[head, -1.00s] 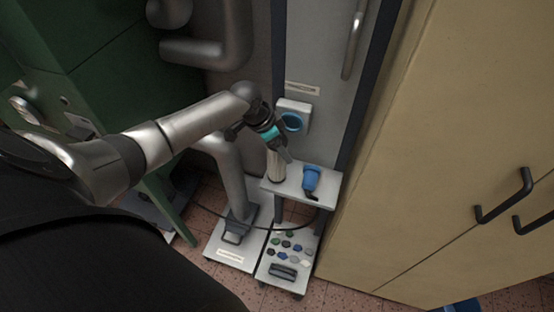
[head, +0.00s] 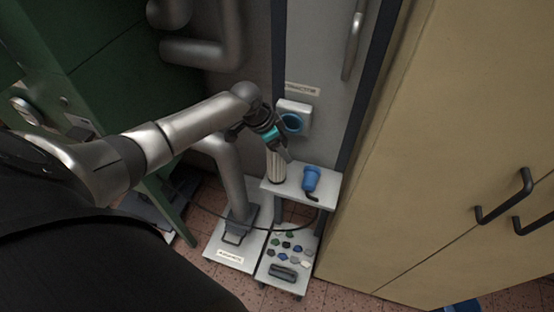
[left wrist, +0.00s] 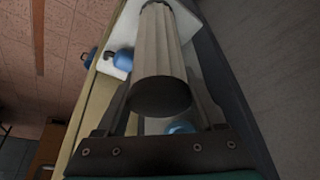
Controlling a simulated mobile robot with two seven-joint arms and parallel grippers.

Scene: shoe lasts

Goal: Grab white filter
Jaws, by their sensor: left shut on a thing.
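The white filter (head: 276,167) is a pale ribbed cylinder with a dark end cap. In the head view it stands upright at the left end of a small white shelf (head: 325,193). My left gripper (head: 282,150) reaches down over its top and is shut on it. In the left wrist view the filter (left wrist: 160,60) lies between the two fingers of my left gripper (left wrist: 170,115), its dark end facing the camera. Whether its base touches the shelf is hard to tell. My right gripper is not in view.
A blue plug (head: 311,178) with a black cable is on the shelf, right of the filter. A blue socket (head: 293,122) is on the wall behind. A beige cabinet (head: 440,150) bounds the right side, grey pipes (head: 233,190) the left.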

